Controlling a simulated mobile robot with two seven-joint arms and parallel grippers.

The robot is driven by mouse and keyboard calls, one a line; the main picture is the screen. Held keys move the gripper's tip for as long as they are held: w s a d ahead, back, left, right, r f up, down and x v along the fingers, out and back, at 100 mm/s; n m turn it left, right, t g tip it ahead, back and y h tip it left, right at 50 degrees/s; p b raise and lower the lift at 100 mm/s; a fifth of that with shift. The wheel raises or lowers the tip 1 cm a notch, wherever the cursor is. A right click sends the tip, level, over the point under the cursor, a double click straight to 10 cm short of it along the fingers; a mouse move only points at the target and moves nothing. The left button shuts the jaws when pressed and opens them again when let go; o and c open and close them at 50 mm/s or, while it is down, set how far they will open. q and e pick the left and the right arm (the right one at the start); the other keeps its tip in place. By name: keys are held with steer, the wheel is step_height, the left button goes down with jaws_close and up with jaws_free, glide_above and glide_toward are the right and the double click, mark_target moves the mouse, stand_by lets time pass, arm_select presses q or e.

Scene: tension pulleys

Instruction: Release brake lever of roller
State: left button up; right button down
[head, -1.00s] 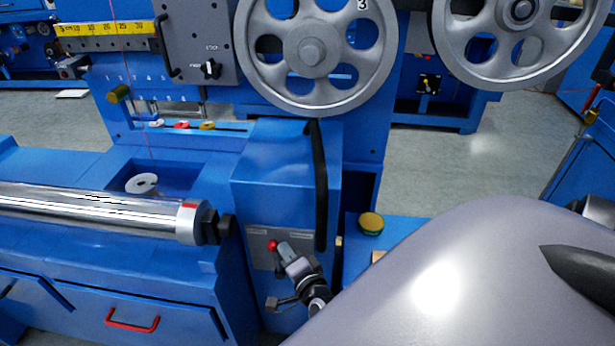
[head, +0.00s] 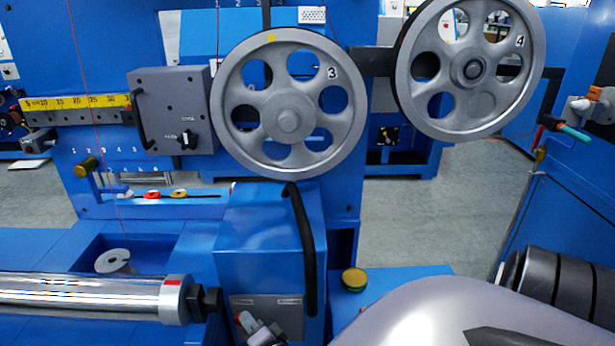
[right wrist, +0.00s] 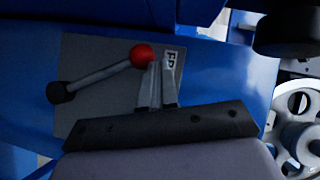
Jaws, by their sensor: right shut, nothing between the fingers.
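The brake lever is a grey rod (right wrist: 100,76) with a red ball knob (right wrist: 142,55) and a black pivot end (right wrist: 60,92), on a grey plate in the right wrist view. My right gripper (right wrist: 160,68) is shut and empty, with its fingertips right beside the red knob; I cannot tell whether they touch. In the head view the right gripper (head: 248,322) is at the bottom edge in front of the labelled grey plate (head: 284,312), mostly cut off. The chrome roller (head: 90,293) lies to its left. My left gripper is not in view.
Large spoked pulleys 3 (head: 290,118) and 4 (head: 470,70) hang above. A black curved handle (head: 305,250) runs down the blue housing just right of the plate. Open floor shows at the right.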

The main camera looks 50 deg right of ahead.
steer(key=shift+w+a+r, duration=0.1)
steer(key=shift+w+a, duration=0.1)
steer(key=shift+a, duration=0.1)
steer(key=p+v, duration=0.3)
steer(key=v, duration=0.4)
steer(key=shift+s+d, duration=0.2)
steer(key=shift+s, duration=0.05)
stand_by(0.4)
steer(key=s+a+r+n+g+y, duration=0.1)
steer(key=s+a+n+g+y, duration=0.3)
steer(key=s+a+n, duration=0.5)
steer(key=s+n+y, duration=0.2)
steer(key=n, duration=0.9)
steer(key=shift+r+g, duration=0.15)
steer(key=shift+g, duration=0.15)
